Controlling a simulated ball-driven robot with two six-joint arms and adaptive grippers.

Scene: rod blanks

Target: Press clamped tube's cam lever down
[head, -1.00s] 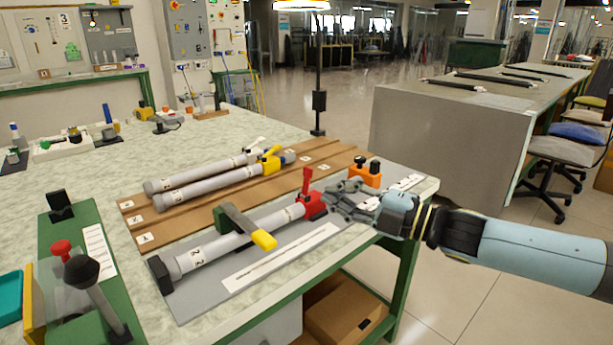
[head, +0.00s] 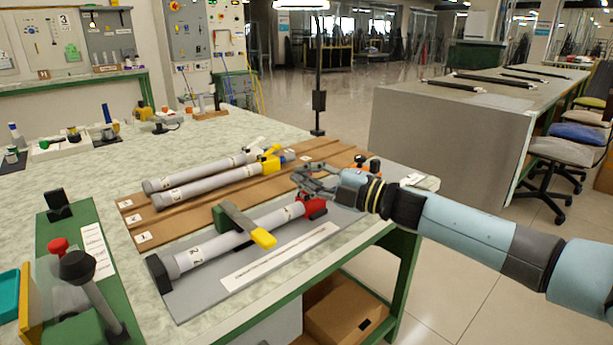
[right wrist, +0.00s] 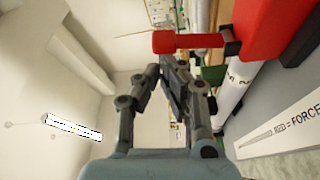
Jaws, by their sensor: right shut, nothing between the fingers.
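A grey tube (head: 235,238) lies in a fixture on the grey plate (head: 195,303). A dark bar clamp with a yellow end (head: 263,239) crosses it. The red cam block (head: 317,208) is at the tube's far right end. My right gripper (head: 308,178) is shut and empty just above that block and hides most of the lever in the head view. In the right wrist view the red lever (right wrist: 200,41) sticks out from the red block (right wrist: 272,28), still upright from it, with its knob near my closed fingertips (right wrist: 172,72). Contact cannot be told. My left gripper is out of view.
Two more grey tubes (head: 200,184) lie on the brown rack (head: 135,220) behind the fixture. A green station (head: 50,235) with black-knobbed lever stands at the left. A lamp post (head: 318,100) rises behind. The bench's right corner is close under my right arm.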

